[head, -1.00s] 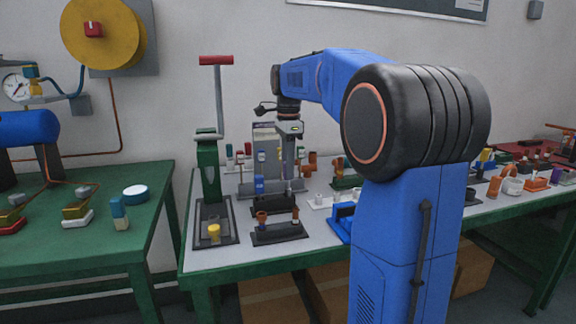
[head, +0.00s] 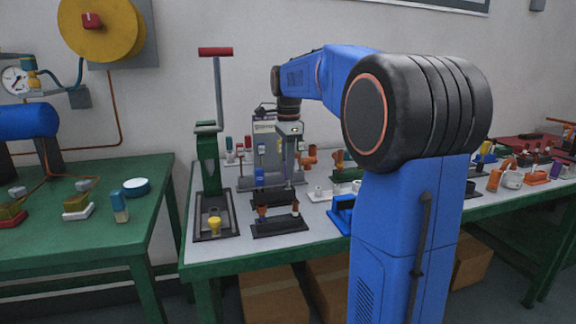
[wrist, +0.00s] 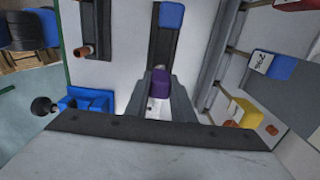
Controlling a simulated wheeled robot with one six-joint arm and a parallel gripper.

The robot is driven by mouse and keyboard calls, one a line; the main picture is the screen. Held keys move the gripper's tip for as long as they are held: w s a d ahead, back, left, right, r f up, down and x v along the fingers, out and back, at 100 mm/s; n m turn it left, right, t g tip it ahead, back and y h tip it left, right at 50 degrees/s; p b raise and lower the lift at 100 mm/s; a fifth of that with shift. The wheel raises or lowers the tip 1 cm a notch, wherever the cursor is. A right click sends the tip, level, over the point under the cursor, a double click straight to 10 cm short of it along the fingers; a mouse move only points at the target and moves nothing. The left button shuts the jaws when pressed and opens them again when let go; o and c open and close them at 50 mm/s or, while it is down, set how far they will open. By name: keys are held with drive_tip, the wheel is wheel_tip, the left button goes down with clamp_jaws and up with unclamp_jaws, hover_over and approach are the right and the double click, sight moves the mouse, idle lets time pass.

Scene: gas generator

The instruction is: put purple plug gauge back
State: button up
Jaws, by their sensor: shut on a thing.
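The purple plug gauge (wrist: 160,84) shows in the wrist view between the two fingers of my gripper (wrist: 159,92), which is shut on it. Its lower part is hidden in that view. In the head view my gripper (head: 289,165) points down over the bench, and the purple gauge is too small to make out. A dark rack (wrist: 163,47) lies below and ahead of the gauge in the wrist view. A blue gauge (wrist: 171,15) stands at its far end; it also shows in the head view (head: 259,177). I cannot tell whether the purple gauge touches the rack.
A second black rack (head: 280,226) with brown pieces stands in front. A green press (head: 208,165) with a red handle stands left, holding a yellow piece (head: 214,224). A blue fixture (head: 342,214) is at right. A grey panel (head: 277,140) stands behind.

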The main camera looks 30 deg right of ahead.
drive_tip(key=shift+f, duration=0.55)
drive_tip(key=o, duration=1)
drive_tip(key=shift+c, duration=0.2)
wheel_tip(320, 180, up, 17)
drive_tip(key=shift+r, duration=0.2)
drive_tip(key=s+a+f+n+t, duration=0.1)
drive_tip(key=s+a+f+n, duration=0.4)
drive_tip(key=s+f, duration=0.5)
drive_tip(key=s+a+f+n+t, duration=0.2)
drive_tip(key=s+a+f+n, duration=0.3)
drive_tip(key=s+f+n, duration=0.4)
drive_tip(key=s+a+f+n+t, duration=0.1)
drive_tip(key=s+a+f+n, duration=0.4)
drive_tip(key=s+f, duration=0.6)
wheel_tip(320, 180, down, 2)
drive_tip(key=shift+s+a+f+n+t, duration=0.15)
drive_tip(key=shift+a+n+t, duration=0.25)
drive_tip(key=shift+n, duration=0.7)
